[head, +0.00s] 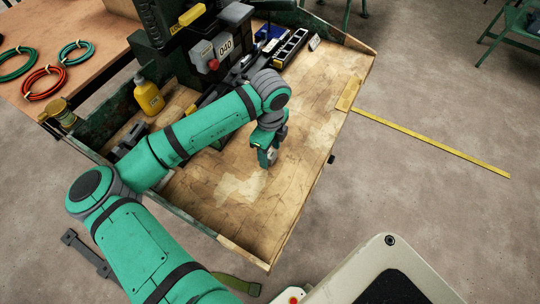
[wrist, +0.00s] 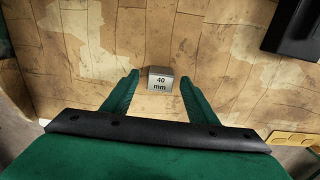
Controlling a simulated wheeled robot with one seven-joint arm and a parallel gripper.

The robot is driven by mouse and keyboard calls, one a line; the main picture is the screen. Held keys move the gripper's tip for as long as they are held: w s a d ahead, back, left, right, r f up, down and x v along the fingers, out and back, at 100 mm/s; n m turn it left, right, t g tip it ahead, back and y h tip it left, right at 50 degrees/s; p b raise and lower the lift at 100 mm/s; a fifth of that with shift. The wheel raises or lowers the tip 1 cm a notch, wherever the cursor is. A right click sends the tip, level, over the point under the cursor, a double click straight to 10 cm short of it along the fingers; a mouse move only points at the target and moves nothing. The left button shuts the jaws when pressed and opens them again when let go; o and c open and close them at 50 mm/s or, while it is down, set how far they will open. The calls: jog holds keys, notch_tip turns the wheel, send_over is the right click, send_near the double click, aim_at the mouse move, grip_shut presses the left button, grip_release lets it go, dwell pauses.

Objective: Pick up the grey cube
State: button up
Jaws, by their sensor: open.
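The grey cube, marked "40 mm" (wrist: 160,79), sits in the wrist view between the tips of my two green fingers. My gripper (wrist: 159,83) is open, with one finger on each side of the cube and a visible gap to it on both sides. In the head view my gripper (head: 267,158) points down over the middle of the wooden bench top (head: 235,190). The cube is mostly hidden there by the fingers. I cannot tell the exact height of the fingertips above the wood.
A dark press with a "040" plate (head: 225,46) stands behind my arm. A yellow bottle (head: 149,95) is at the left and a black tray (head: 291,48) at the back. The front of the bench is clear.

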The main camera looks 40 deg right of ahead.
jog(key=shift+f, duration=0.8)
jog(key=shift+c, duration=0.7)
jog(key=c, duration=1.2)
jog(key=shift+o, duration=0.2)
jog(key=shift+r, duration=0.1)
